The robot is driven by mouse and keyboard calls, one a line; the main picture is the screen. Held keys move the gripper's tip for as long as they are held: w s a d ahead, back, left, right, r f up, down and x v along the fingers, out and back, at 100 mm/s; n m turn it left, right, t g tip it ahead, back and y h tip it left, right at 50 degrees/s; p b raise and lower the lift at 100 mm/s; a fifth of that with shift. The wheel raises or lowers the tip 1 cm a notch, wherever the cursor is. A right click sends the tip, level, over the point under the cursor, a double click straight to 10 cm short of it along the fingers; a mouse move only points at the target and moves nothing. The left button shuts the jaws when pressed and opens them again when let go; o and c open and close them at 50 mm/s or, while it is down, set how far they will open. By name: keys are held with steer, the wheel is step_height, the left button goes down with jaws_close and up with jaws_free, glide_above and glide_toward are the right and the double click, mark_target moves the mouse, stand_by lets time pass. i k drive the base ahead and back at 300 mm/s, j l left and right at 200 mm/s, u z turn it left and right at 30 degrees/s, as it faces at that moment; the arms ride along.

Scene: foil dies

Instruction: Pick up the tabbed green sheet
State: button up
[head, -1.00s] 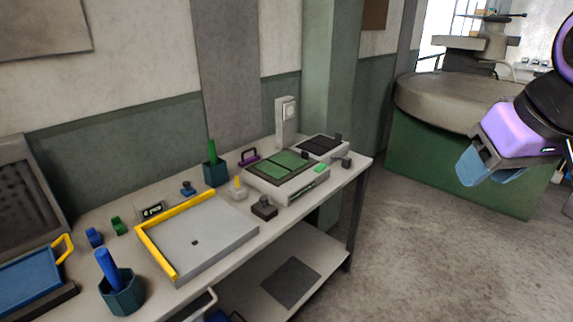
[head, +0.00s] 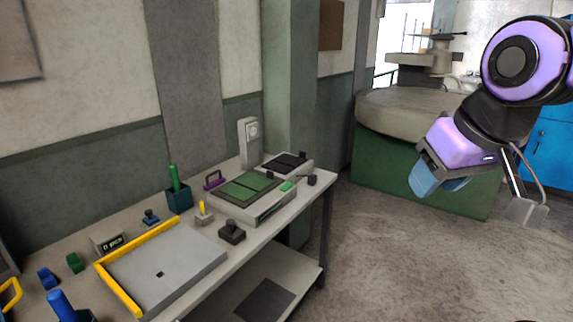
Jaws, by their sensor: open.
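Green sheets (head: 246,187) lie in dark frames on top of a light grey box on the bench; two green panels show side by side. A small bright green piece (head: 287,186) is at the box's right edge, and I cannot tell whether it is the sheet's tab. My gripper (head: 432,183), with blue fingers below a purple body, hangs in the air to the right of the bench, well apart from the sheets. It is open and nothing shows between its fingers.
The bench (head: 75,297) also bears a grey tray with a yellow edge (head: 140,267), a dark stamp-like block (head: 232,231), a teal holder (head: 179,198), a purple handle (head: 214,179) and a black-topped unit (head: 288,162). Open floor (head: 400,270) lies right of the bench.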

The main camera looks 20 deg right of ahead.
mark_target(248, 185)
steer(key=u, duration=0.4)
steer(key=i+l+u, duration=0.25)
steer(key=l+u, duration=0.25)
steer(key=l, duration=0.15)
steer(key=i+l+u, duration=0.2)
steer(key=l, duration=0.2)
steer(key=i+l, duration=0.15)
steer(key=l, duration=0.35)
steer(key=i+l+u, duration=0.1)
steer(key=l, duration=0.4)
steer(key=i+l, duration=0.1)
steer(key=l, duration=0.4)
steer(key=i+l+u, duration=0.1)
steer(key=l, duration=0.45)
steer(key=i+l, duration=0.1)
steer(key=l, duration=0.4)
